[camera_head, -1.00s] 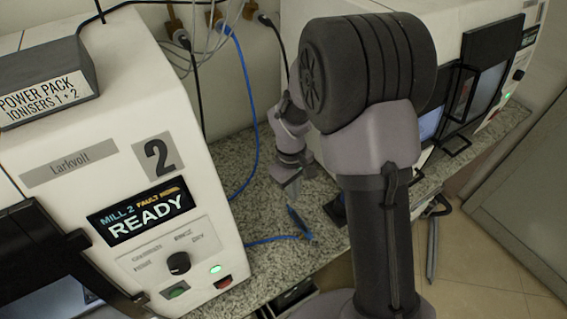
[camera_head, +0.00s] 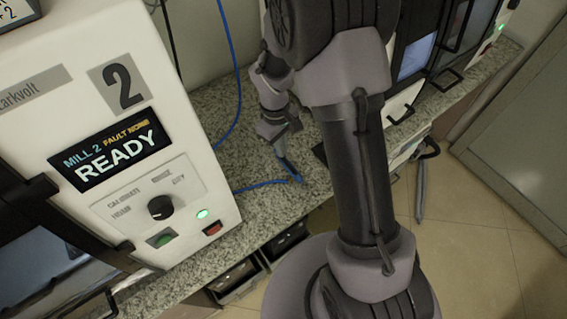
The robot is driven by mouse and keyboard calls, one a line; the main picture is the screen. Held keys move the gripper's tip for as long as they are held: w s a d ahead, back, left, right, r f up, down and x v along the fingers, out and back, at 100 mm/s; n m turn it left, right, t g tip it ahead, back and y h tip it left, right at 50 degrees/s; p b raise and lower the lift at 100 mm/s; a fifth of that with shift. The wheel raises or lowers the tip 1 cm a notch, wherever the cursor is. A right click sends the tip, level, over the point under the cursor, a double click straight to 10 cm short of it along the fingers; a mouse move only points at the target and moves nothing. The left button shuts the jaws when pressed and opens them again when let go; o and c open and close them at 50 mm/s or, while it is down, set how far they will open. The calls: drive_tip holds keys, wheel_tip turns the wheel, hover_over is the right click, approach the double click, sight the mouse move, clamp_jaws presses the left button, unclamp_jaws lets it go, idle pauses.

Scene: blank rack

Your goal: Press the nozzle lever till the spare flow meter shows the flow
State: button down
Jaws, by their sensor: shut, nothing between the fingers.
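A slim blue nozzle (camera_head: 291,172) lies on the speckled counter between the two machines, with a blue hose (camera_head: 258,185) on the counter beside it. My gripper (camera_head: 283,149) is shut and points down at the nozzle's upper end. It overlaps that end in the picture, so I cannot tell if it touches. The nozzle's lever is too small or hidden to make out. A dark flat object (camera_head: 319,153) shows beside my arm, mostly hidden behind it. I cannot tell if it is the flow meter, and no flow reading is visible.
The white mill (camera_head: 110,160) at left reads READY, with a green light lit. Another machine (camera_head: 419,62) with black handles stands at the back right. The speckled counter (camera_head: 272,205) has bare room around the nozzle. Dark drawers (camera_head: 238,277) sit under its front edge.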

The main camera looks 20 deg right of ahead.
drive_tip(key=shift+f+b, duration=0.35)
drive_tip(key=shift+f, duration=0.5)
drive_tip(key=shift+s, duration=0.1)
drive_tip(key=shift+f+b, duration=0.55)
drive_tip(key=shift+f, duration=0.2)
drive_tip(key=shift+r, duration=0.2)
drive_tip(key=shift+w+a+r+p, duration=0.25)
drive_tip(key=shift+w+r+p, duration=0.05)
drive_tip(key=shift+w+p, duration=0.2)
drive_tip(key=shift+w+a+r+p, duration=0.25)
drive_tip(key=shift+w+p, duration=0.15)
drive_tip(key=shift+w, duration=0.05)
drive_tip(key=shift+w+a, duration=0.25)
drive_tip(key=shift+w, duration=0.15)
wheel_tip(320, 180, up, 17)
drive_tip(key=w+p, duration=0.1)
drive_tip(key=p, duration=0.5)
drive_tip(key=shift+w+a+r+p, duration=0.15)
drive_tip(key=shift+w+a+p, duration=0.05)
drive_tip(key=shift+a+p, duration=0.25)
